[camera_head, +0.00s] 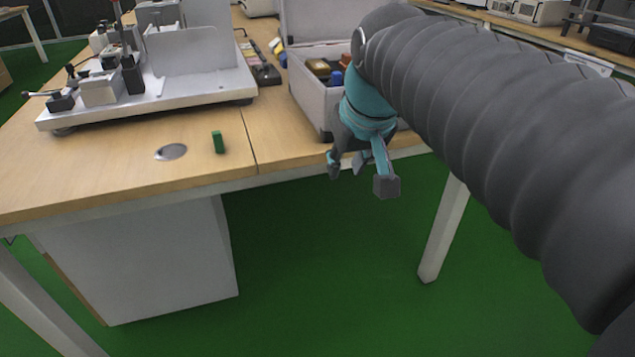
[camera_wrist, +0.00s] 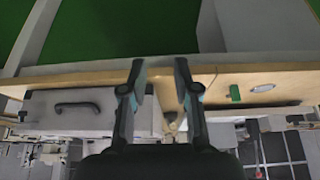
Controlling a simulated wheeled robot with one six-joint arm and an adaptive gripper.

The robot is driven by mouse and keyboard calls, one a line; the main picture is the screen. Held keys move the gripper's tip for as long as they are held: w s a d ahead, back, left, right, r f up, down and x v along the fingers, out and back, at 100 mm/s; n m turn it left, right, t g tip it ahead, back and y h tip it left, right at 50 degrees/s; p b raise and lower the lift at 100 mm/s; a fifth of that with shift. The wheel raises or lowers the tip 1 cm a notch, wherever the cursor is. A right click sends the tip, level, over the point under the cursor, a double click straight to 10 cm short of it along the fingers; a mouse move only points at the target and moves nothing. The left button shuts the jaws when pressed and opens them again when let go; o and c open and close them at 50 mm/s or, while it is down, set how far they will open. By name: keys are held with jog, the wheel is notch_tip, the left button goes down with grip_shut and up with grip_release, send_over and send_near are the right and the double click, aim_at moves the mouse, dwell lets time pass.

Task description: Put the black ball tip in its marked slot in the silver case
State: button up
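The silver case (camera_head: 308,92) stands open on the table with its lid raised at the back. Several coloured pieces lie inside, including a blue one (camera_head: 337,78); my arm hides its right part. In the wrist view the case front (camera_wrist: 50,121) shows upside down with a dark handle. My gripper (camera_head: 360,174) hangs in front of the table edge, near the case. Its two fingers are apart with nothing between them, as the wrist view also shows (camera_wrist: 160,68). I cannot make out the black ball tip or its marked slot in either view.
A small green block (camera_head: 217,142) stands on the table near a round metal disc (camera_head: 171,152). A white test fixture (camera_head: 150,98) with levers fills the back left. Dark tools (camera_head: 264,70) lie between fixture and case. The front left tabletop is mostly clear.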

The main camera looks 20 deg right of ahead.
jog(key=s+a+f, duration=0.2)
jog(key=s+f, duration=0.7)
jog(key=f, duration=0.2)
jog(key=shift+s+a+f, duration=0.2)
jog(key=shift+s+f, duration=0.1)
jog(key=shift+f, duration=0.1)
dwell(0.3)
